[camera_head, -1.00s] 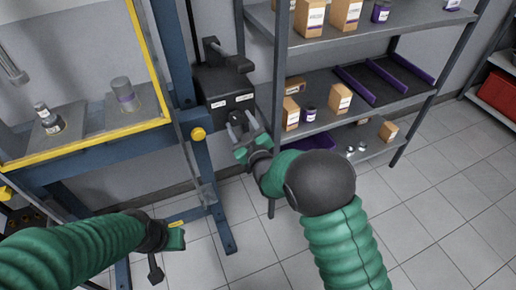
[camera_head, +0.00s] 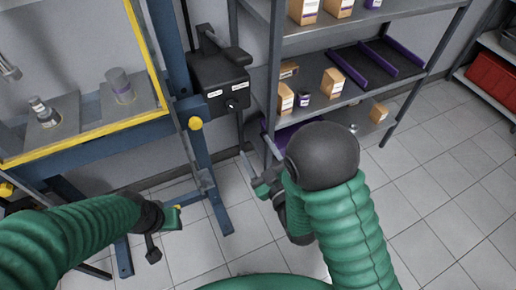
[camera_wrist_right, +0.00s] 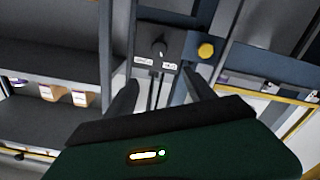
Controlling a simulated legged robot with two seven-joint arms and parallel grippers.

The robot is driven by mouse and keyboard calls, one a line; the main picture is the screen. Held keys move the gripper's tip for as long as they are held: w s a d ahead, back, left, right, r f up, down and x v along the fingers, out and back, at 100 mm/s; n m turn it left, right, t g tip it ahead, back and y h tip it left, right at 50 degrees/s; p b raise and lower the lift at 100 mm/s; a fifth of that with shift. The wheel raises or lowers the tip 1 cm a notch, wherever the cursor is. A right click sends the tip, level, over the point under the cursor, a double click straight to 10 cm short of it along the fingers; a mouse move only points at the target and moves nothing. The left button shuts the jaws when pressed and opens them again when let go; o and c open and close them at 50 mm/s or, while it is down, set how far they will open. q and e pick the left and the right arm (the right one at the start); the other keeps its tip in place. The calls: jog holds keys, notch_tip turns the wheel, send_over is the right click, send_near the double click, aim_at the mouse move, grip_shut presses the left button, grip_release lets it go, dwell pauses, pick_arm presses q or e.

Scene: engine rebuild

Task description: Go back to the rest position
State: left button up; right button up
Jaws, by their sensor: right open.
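My right gripper (camera_head: 259,156) is in the middle of the head view, in front of the shelf's left post and below the black control box. Its two fingers are spread apart with nothing between them. In the right wrist view, the open fingers (camera_wrist_right: 163,90) point toward the control box (camera_wrist_right: 160,48), with a clear gap to it. My left gripper (camera_head: 172,218) is at the lower left of the head view, low in front of the blue frame. Its fingers are too hard to make out to tell whether they are apart.
The black control box (camera_head: 218,82), with a knob and labels, is on the blue post beside a yellow button (camera_head: 195,123). A grey shelf (camera_head: 330,116) with boxes stands right of it. A yellow-edged bench (camera_head: 90,130) is at left. The tiled floor (camera_head: 440,210) at right is clear.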

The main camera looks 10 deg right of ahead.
jog(key=d+f+m+g+h+p, duration=0.1)
jog(key=d+m+g+h+p, duration=0.4)
jog(key=d, duration=0.3)
pick_arm(q)
jog(key=w+p+v, duration=0.1)
jog(key=p+v, duration=0.2)
jog(key=v, duration=0.5)
jog(key=shift+w+d+r, duration=0.25)
jog(key=shift+w+d, duration=0.05)
jog(key=shift+w, duration=0.15)
pick_arm(e)
jog(key=s+d+r+m+g, duration=0.1)
jog(key=s+d+g, duration=0.2)
jog(key=s, duration=0.5)
jog(key=s+d+r+m+g, duration=0.1)
jog(key=s+d+m+g, duration=0.1)
jog(key=s+g, duration=0.4)
jog(key=shift+s+d+r+g+h, duration=0.2)
jog(key=shift+s+d+g+h, duration=0.1)
jog(key=shift+s+d, duration=0.5)
jog(key=shift+s+a, duration=0.1)
jog(key=shift+a, duration=0.1)
